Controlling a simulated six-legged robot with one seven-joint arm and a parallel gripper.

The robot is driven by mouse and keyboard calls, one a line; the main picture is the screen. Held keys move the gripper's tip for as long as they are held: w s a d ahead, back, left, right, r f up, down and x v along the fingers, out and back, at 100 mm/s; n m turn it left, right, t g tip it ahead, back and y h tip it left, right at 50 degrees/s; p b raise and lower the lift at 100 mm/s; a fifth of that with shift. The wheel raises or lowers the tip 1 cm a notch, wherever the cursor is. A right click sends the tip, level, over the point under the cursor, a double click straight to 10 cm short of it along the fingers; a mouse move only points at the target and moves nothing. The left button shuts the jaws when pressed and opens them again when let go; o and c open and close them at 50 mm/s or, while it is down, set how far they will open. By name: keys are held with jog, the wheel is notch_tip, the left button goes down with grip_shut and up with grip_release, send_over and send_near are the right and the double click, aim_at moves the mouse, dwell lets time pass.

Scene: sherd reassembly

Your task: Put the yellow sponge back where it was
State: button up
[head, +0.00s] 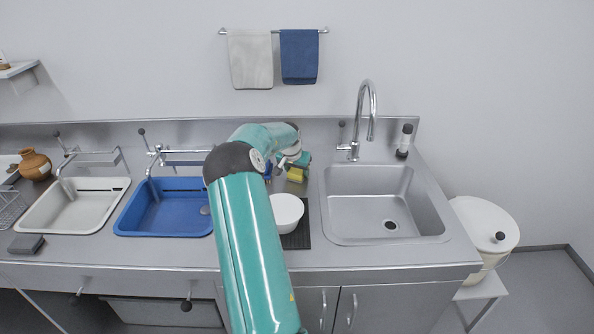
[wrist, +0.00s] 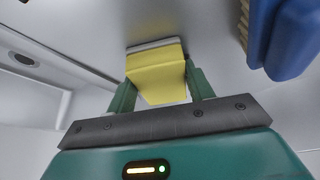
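The yellow sponge (wrist: 157,72) sits between the two green fingers of my gripper (wrist: 160,88) in the wrist view. The fingers touch its two sides, so my gripper looks shut on it. A pale grey layer shows along its far edge. In the head view the yellow sponge (head: 295,174) is at the back of the counter, left of the steel sink. My gripper is mostly hidden there behind my arm. I cannot tell whether the sponge touches the counter.
A blue brush (wrist: 285,38) is close by in the wrist view. A white bowl (head: 286,211) is on a dark mat (head: 297,238) nearer the front. The blue basin (head: 165,212) is left and the steel sink (head: 375,202) right, with a tall faucet (head: 371,112).

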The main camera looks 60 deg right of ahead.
jog(key=o, duration=0.4)
jog(key=shift+o, duration=0.2)
jog(key=v, duration=1.2)
jog(key=w+a+r+n+t+y, duration=0.1)
jog(key=w+a+r+n, duration=0.2)
jog(key=a, duration=0.8)
jog(key=w+a+r+n+t+y, duration=0.1)
jog(key=w+a+r+n+t, duration=0.3)
jog(key=a, duration=0.7)
jog(key=w+a+r+g+y, duration=0.15)
jog(key=a+r, duration=0.35)
jog(key=a, duration=0.6)
jog(key=s+a+n+t, duration=0.1)
jog(key=s+a+n, duration=0.4)
jog(key=a, duration=1)
jog(key=s+a+n+y, duration=0.1)
jog(key=s+a+n, duration=0.4)
jog(key=s+a, duration=0.4)
jog(key=a, duration=0.6)
jog(key=shift+s+f+t, duration=0.2)
jog(key=shift+f+t, duration=0.1)
jog(key=shift+t, duration=0.05)
